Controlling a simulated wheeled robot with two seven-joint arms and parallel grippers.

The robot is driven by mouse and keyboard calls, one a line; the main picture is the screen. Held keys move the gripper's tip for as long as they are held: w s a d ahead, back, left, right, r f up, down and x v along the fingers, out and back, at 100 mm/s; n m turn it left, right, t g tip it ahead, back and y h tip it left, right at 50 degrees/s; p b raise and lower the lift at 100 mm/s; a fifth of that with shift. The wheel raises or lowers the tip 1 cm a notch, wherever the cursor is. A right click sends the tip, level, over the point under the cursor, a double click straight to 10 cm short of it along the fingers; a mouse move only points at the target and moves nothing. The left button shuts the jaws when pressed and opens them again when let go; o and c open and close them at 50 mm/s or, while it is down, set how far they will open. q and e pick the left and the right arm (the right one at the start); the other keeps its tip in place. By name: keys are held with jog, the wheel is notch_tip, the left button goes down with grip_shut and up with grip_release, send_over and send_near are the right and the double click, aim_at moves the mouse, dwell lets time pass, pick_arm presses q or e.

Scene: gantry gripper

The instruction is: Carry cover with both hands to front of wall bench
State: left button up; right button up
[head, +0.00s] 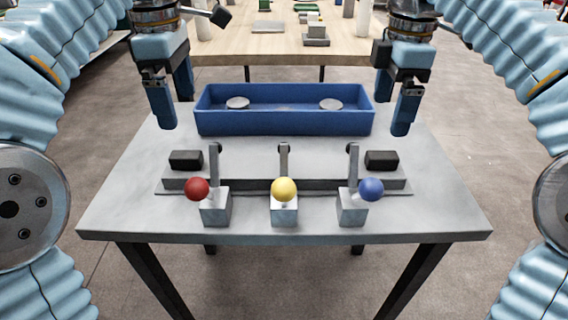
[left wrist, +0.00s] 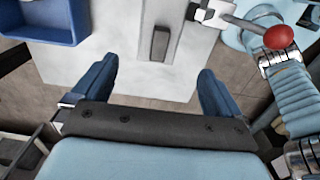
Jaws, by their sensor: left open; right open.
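The cover (head: 250,184) appears to be the long, low grey piece lying flat on the grey table, with a black handle at its left end (head: 186,160) and another at its right end (head: 381,161). My left gripper (head: 172,100) is open and empty, above the table's left side, behind and left of the left handle. In the left wrist view, a black handle (left wrist: 160,42) lies beyond my open fingers (left wrist: 155,95), not between them. My right gripper (head: 393,100) is open and empty, above the table's right side, behind and right of the right handle.
Levers with red (head: 197,188), yellow (head: 284,188) and blue (head: 371,189) knobs stand at the cover, with grey blocks in front. A blue bin (head: 285,124) holding two round discs stands behind. A wooden bench (head: 270,45) with small items is farther back, across open floor.

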aim_at(191, 154)
pick_arm(q)
notch_tip(191, 154, down, 14)
jog(key=shift+r, duration=0.2)
pick_arm(e)
notch_tip(191, 154, down, 14)
jog(key=shift+r, duration=0.25)
pick_arm(q)
jog(key=shift+c, duration=0.3)
pick_arm(e)
jog(key=shift+c, duration=0.3)
pick_arm(q)
jog(key=c, duration=1.5)
pick_arm(e)
jog(key=c, duration=1.5)
pick_arm(q)
jog(key=shift+o, duration=0.2)
jog(key=shift+r, duration=0.1)
pick_arm(e)
jog(key=shift+o, duration=0.2)
